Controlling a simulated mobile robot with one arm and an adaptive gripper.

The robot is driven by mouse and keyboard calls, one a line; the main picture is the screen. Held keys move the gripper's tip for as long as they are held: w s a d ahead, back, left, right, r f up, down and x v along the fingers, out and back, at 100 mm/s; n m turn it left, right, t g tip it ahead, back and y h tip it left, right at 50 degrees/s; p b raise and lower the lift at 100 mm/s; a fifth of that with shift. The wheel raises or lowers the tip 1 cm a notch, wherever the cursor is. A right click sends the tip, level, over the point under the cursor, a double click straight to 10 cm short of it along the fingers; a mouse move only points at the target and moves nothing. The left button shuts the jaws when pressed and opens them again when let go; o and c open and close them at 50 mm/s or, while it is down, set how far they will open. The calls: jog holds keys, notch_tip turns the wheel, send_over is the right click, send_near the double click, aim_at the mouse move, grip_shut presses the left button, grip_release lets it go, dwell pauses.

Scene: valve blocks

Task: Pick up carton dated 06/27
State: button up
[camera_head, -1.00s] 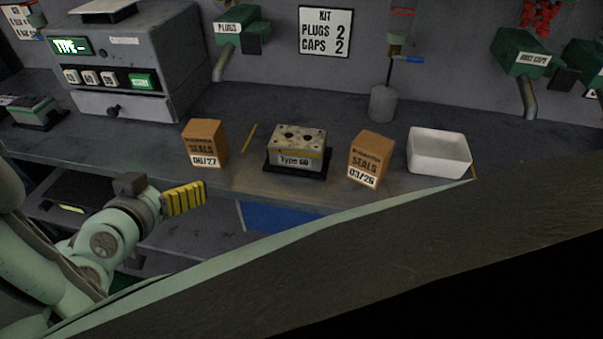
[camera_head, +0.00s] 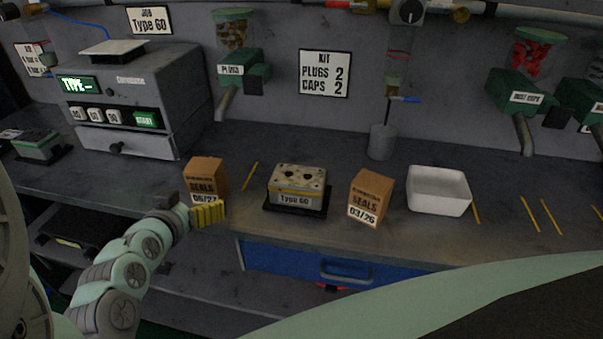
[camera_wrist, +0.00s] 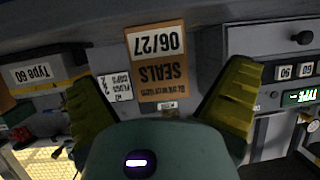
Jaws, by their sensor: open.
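The carton dated 06/27 (camera_head: 205,178) is a brown box with a white date label, standing on the bench left of the valve block. My gripper (camera_head: 208,214) is just in front of it, its yellow fingers overlapping the carton's lower edge in the head view. In the wrist view the carton (camera_wrist: 158,62) appears upside down, ahead and between the two spread yellow fingers (camera_wrist: 165,100). The fingers are open and nothing is held. A similar carton dated 03/26 (camera_head: 369,197) stands right of the block.
The Type 60 valve block (camera_head: 297,187) sits on a dark base between the cartons. A white tray (camera_head: 438,205) stands at the right. A grey machine (camera_head: 170,85) stands at the back left. A blue drawer (camera_head: 300,262) is under the bench edge.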

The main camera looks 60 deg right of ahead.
aim_at(204, 192)
jog(key=shift+x, duration=0.85)
jog(key=shift+w+d+f+p, duration=0.1)
jog(key=shift+w+d+p, duration=0.2)
jog(key=shift+d, duration=0.35)
jog(key=shift+w+d+f+p, duration=0.15)
jog(key=shift+d+p, duration=0.2)
jog(key=shift+d, duration=0.25)
jog(key=shift+w+d+f+p, duration=0.1)
jog(key=shift+w+d+p, duration=0.2)
jog(key=shift+d, duration=0.35)
jog(key=shift+w+d+f, duration=0.2)
jog(key=shift+w+d, duration=0.05)
jog(key=shift+d, duration=0.25)
jog(key=c, duration=1.2)
